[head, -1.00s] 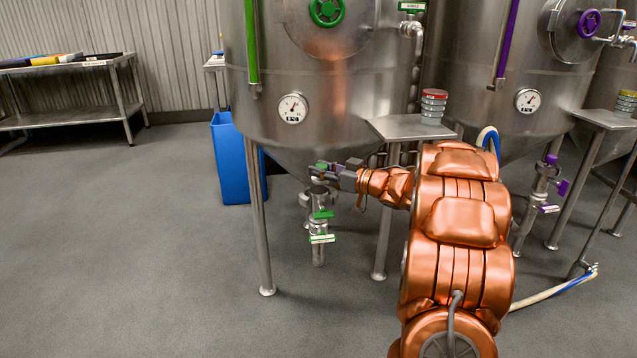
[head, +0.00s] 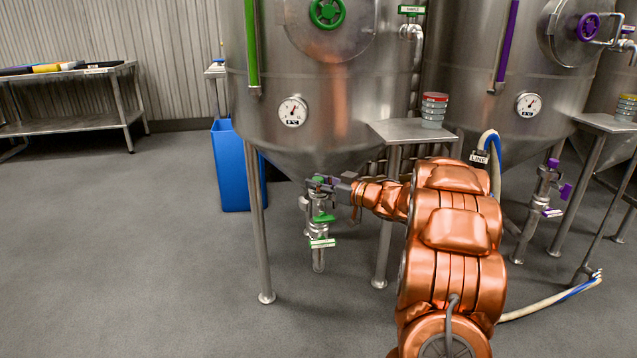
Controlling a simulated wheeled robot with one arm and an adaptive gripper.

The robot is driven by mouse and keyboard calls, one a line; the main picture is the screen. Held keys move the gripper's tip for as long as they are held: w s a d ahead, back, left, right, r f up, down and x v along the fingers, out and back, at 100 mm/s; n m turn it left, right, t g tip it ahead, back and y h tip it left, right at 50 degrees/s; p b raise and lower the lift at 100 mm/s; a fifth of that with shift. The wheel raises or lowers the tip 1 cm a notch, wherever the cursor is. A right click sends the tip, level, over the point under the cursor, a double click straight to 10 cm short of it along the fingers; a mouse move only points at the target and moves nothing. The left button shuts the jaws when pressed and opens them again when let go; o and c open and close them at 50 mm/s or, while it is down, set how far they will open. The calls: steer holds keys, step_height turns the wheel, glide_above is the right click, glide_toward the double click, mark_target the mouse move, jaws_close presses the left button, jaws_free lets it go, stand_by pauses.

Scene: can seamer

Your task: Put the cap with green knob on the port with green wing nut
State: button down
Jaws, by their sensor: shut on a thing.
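My gripper (head: 323,184) is at the pipe fitting under the left tank's cone, shut on a small green part (head: 317,180). The fingers cover much of this part, and I cannot tell whether it is the cap's green knob or the port's green wing nut. The steel fitting (head: 320,206) hangs directly below the fingers, with a short side stub (head: 304,203) on its left. A green valve handle (head: 323,218) is lower on it, and a white and green tag (head: 321,243) is lower still. Contact between the held part and the fitting is too small to judge.
The left tank (head: 340,80) stands on steel legs (head: 260,220) close around the fitting. A small steel shelf (head: 405,131) with stacked discs (head: 434,110) is above my forearm. A similar fitting with purple handles (head: 545,190) is to the right. A blue bin (head: 230,165) stands left. The floor at left is clear.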

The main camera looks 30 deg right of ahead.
steer(key=c, duration=0.8)
jaws_free()
steer(key=shift+s+d+r, duration=0.1)
steer(key=shift+s+r, duration=0.05)
steer(key=shift+r, duration=0.05)
steer(key=p+v, duration=0.2)
steer(key=v, duration=0.9)
steer(key=shift+s+d+p, duration=0.1)
steer(key=shift+s+p, duration=0.2)
